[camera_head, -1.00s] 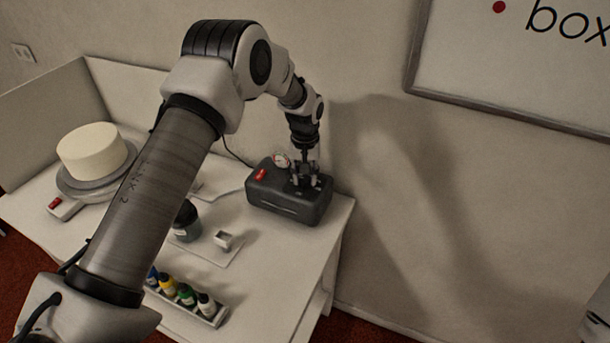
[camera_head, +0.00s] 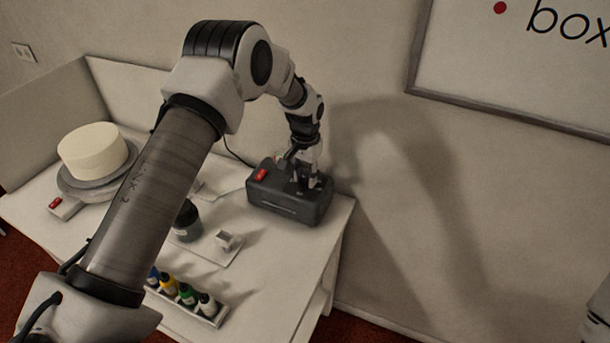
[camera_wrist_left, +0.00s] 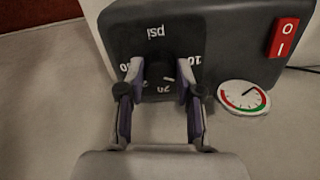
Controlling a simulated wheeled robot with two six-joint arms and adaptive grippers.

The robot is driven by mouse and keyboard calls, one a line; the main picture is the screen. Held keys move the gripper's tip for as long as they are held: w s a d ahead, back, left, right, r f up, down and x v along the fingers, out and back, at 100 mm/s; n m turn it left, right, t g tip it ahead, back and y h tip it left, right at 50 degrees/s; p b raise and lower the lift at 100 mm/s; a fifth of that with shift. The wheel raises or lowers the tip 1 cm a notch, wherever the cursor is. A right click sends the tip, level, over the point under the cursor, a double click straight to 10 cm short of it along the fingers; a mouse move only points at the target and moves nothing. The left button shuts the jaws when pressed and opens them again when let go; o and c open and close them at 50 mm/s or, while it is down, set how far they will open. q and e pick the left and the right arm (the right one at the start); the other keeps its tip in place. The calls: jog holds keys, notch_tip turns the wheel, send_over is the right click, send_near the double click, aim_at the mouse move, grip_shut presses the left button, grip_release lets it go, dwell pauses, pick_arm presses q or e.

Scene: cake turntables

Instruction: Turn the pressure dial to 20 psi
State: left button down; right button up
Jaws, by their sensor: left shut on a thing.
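A dark grey compressor box (camera_head: 285,207) stands at the back right of the table. Its black pressure dial (camera_wrist_left: 160,70) shows in the left wrist view, with "psi" and numbers printed upside down around it: 10 on the right, 20 below, 30 on the left. A small pale mark on the dial sits at its lower right; its exact reading is unclear. My left gripper (camera_head: 308,187) comes down on the box from above. In the left wrist view its fingers (camera_wrist_left: 160,80) are shut on the dial's sides. My right gripper is out of view.
A red power switch (camera_wrist_left: 284,37) and a round gauge (camera_wrist_left: 243,97) are beside the dial. A dark jar (camera_head: 187,222), several colour bottles (camera_head: 187,294) and a cake (camera_head: 92,150) on a turntable stand left of the box. The front right of the table is bare.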

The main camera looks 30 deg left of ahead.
aim_at(307, 178)
pick_arm(q)
jog(key=m, duration=0.6)
jog(key=shift+s+f, duration=0.1)
jog(key=shift+f, duration=0.15)
jog(key=m, duration=0.6)
jog(key=shift+f+m, duration=0.1)
jog(key=shift+m, duration=0.3)
jog(key=c, duration=0.8)
grip_release()
jog(key=shift+o, duration=0.2)
jog(key=shift+d, duration=0.1)
jog(key=shift+w, duration=0.2)
jog(key=shift+r, duration=0.2)
notch_tip(307, 178, up, 12)
jog(key=shift+f, duration=0.15)
